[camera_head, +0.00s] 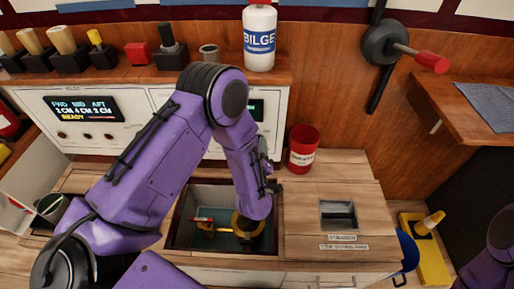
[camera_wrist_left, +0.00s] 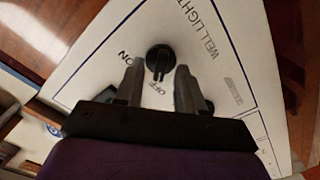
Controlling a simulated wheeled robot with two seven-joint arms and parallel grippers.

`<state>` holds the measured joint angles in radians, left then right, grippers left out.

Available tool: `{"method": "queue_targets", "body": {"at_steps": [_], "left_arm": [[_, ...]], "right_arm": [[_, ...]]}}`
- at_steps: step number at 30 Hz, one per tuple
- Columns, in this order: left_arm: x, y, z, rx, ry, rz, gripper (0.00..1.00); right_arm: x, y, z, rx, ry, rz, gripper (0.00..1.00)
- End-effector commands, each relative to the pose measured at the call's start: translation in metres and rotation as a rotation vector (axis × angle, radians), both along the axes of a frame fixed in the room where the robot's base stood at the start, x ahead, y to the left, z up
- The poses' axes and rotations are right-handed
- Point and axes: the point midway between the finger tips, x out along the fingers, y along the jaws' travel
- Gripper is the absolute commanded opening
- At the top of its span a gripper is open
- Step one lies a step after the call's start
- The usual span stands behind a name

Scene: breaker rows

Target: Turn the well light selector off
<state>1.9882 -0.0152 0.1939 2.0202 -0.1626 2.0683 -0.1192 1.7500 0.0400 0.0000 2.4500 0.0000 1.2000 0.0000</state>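The well light selector (camera_wrist_left: 158,62) is a round black knob with a raised grip bar. It sits on a white panel (camera_wrist_left: 100,65) printed WELL LIGHT, with ON to the picture-left of the knob and OFF just below it. The bar runs roughly up and down in the left wrist view; I cannot tell which end is the pointer. My left gripper (camera_wrist_left: 159,68) is open, a finger on either side of the knob, with gaps on both sides. In the head view my left arm hides the selector. My right gripper is out of view; only part of that arm shows.
An open well (camera_head: 185,235) with a yellow-and-red item lies below my left forearm. A white BILGE bottle (camera_head: 259,40) and several levers (camera_head: 65,45) stand on the shelf above the panel.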

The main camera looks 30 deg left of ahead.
Motion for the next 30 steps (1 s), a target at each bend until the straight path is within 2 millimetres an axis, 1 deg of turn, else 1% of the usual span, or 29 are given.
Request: {"method": "queue_targets", "body": {"at_steps": [2,5,12,16,18,21,30], "left_arm": [[-0.002,-0.001,0.0,0.0,0.0,0.0,0.38],[-0.014,-0.008,0.0,0.001,0.002,-0.003,0.38],[-0.066,-0.033,0.0,0.003,0.003,-0.007,0.38],[-0.085,-0.043,0.0,0.0,0.001,-0.005,0.38],[-0.092,-0.045,0.0,0.0,0.001,-0.002,0.38],[-0.095,-0.046,0.0,0.0,0.0,-0.001,0.38],[-0.095,-0.046,0.0,0.0,0.001,-0.001,0.38]], "right_arm": [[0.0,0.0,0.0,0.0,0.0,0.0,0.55],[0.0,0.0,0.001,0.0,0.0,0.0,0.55],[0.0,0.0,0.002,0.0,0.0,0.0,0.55],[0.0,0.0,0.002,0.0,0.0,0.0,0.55],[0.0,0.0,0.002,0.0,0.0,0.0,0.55],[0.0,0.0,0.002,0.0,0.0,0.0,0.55],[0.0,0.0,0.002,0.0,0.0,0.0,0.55]]}}
